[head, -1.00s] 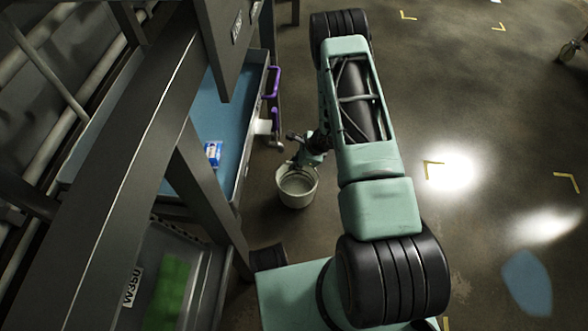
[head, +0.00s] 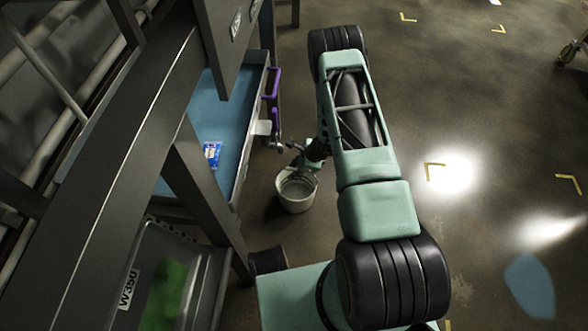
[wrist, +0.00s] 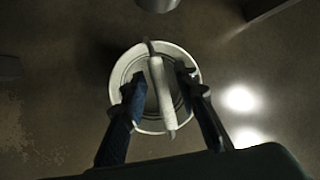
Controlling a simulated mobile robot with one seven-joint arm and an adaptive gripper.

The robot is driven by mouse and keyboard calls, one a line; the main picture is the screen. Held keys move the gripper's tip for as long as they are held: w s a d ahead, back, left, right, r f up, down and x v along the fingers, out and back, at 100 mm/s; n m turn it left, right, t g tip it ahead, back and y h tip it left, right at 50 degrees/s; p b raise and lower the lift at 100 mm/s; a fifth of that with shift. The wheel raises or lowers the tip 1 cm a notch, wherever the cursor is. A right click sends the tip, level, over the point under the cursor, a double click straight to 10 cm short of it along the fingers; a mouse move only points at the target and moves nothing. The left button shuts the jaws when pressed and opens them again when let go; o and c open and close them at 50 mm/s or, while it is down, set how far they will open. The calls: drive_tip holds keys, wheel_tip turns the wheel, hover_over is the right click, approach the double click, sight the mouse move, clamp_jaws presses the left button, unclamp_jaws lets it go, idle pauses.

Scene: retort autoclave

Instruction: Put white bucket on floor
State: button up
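The white bucket (head: 296,194) is upright at floor level beside the open drawer, below my arm. Whether its base fully touches the floor is hard to tell. My gripper (head: 297,152) is just above the bucket. In the wrist view, the two dark fingers of my gripper (wrist: 162,88) are spread apart over the bucket (wrist: 122,76). The bucket's pale handle (wrist: 158,82) stands between them, with a gap visible on each side. The inside of the bucket looks empty.
An open blue-lined drawer (head: 222,118) with purple handles (head: 272,95) is left of the bucket. A small blue and white packet (head: 211,153) lies in it. Dark cabinet frames fill the left side. The floor (head: 470,90) to the right is clear.

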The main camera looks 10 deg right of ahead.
drive_tip(key=shift+r, duration=0.1)
drive_tip(key=p+v, duration=0.4)
drive_tip(key=v, duration=0.8)
